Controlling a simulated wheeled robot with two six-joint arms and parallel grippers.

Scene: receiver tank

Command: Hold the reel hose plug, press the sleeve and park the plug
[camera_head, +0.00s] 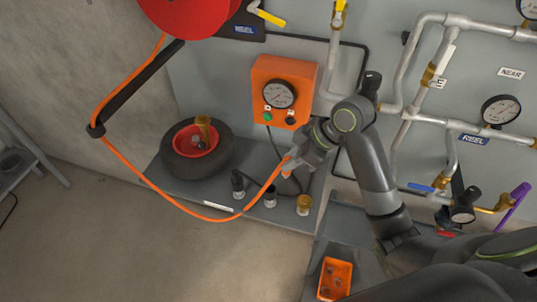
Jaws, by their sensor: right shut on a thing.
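The orange reel hose (165,192) hangs from the red reel (190,12) through a black guide arm, sags over the shelf and rises to my right gripper (289,168). My right gripper is shut on the hose's end, where the plug is; the jaws hide most of the plug. It is above the shelf's right part, below the orange gauge box (262,92). Two dark upright fittings (237,185) and (270,196) and a brass-coloured one (303,205) stand on the shelf's front below it. I cannot tell which part is the sleeve. My left gripper is out of view.
A black wheel with a red hub (181,154) lies on the grey shelf (225,160). Pipes, a gauge (500,111) and valves with coloured handles fill the panel at right. An orange tray (335,279) is at the bottom. The floor at lower left is clear.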

